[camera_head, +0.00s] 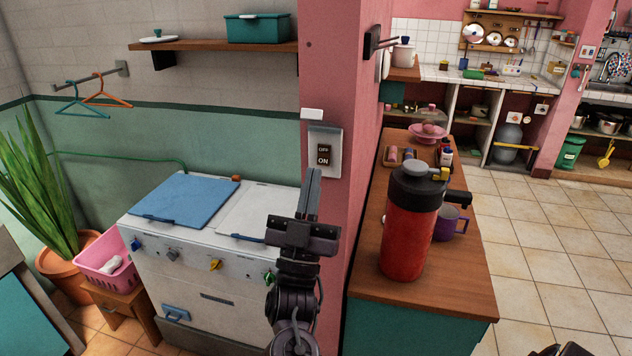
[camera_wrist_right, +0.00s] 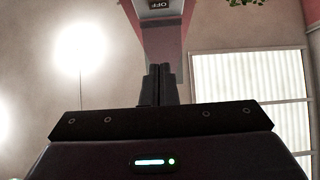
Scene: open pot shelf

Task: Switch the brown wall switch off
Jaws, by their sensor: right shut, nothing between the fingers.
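The brown wall switch (camera_head: 323,155) sits in a pale metal plate (camera_head: 333,140) on the pink pillar, with OFF at its top and ON at its bottom. I cannot tell which way its rocker is tilted. My right gripper (camera_head: 314,173) is shut and empty, its fingers pointing up just below the switch; contact cannot be made out. In the right wrist view the shut fingers (camera_wrist_right: 158,70) stand together below the switch plate (camera_wrist_right: 160,14), and the OFF label (camera_wrist_right: 160,4) shows upside down at the top edge.
A white stove (camera_head: 200,262) with a blue cover (camera_head: 186,201) stands left of the pillar. A wooden counter (camera_head: 440,285) to the right holds a red flask (camera_head: 408,235) and a purple mug (camera_head: 449,225). A small white box (camera_head: 312,114) is on the pillar above the switch.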

